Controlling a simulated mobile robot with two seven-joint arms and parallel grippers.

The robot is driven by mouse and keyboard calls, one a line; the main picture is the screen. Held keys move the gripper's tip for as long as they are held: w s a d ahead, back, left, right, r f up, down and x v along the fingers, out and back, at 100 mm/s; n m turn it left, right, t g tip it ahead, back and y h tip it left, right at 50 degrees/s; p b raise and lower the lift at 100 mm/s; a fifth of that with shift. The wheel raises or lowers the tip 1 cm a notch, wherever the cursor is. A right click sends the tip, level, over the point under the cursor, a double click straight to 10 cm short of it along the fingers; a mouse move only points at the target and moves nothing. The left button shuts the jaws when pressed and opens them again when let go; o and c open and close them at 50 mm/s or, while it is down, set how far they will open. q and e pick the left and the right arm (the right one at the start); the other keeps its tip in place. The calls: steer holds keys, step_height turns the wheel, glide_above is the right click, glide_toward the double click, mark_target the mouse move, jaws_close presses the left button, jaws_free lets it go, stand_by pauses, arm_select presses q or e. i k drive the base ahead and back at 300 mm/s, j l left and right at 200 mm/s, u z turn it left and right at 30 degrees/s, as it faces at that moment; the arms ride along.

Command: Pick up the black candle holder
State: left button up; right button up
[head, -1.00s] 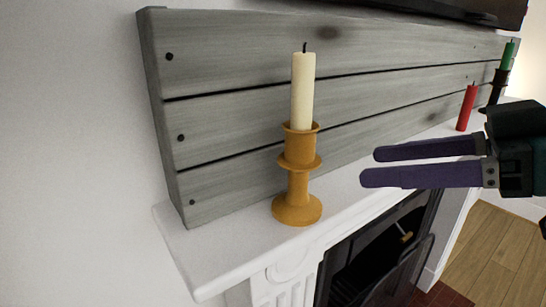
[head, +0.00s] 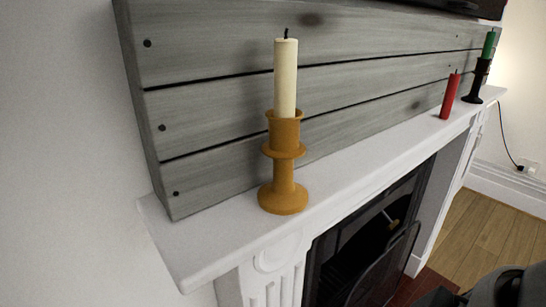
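The black candle holder (head: 475,90) stands upright at the far right end of the white mantel, with a green candle (head: 488,45) in it. A dark part of my arm shows at the lower right corner of the head view, well below and nearer than the mantel. No gripper fingers show in the head view now, so neither gripper's state can be seen.
An orange candle holder (head: 284,181) with a cream candle (head: 286,80) stands on the near part of the white mantel (head: 230,235). A red candle (head: 450,97) stands beside the black holder. Grey planks (head: 215,90) back the mantel. A fireplace opening (head: 365,240) lies below.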

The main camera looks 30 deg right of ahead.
mark_target(480, 72)
steer(key=z, duration=2.2)
steer(key=i+l+u, duration=0.75)
steer(key=l, duration=0.5)
steer(key=i+l+u, duration=0.4)
steer(key=l, duration=0.35)
steer(key=i+l+u, duration=0.2)
steer(key=l+u, duration=0.2)
steer(key=l, duration=0.45)
steer(key=l+u, duration=0.35)
steer(key=l, duration=0.5)
steer(key=l+u, duration=0.4)
steer(key=l, duration=0.5)
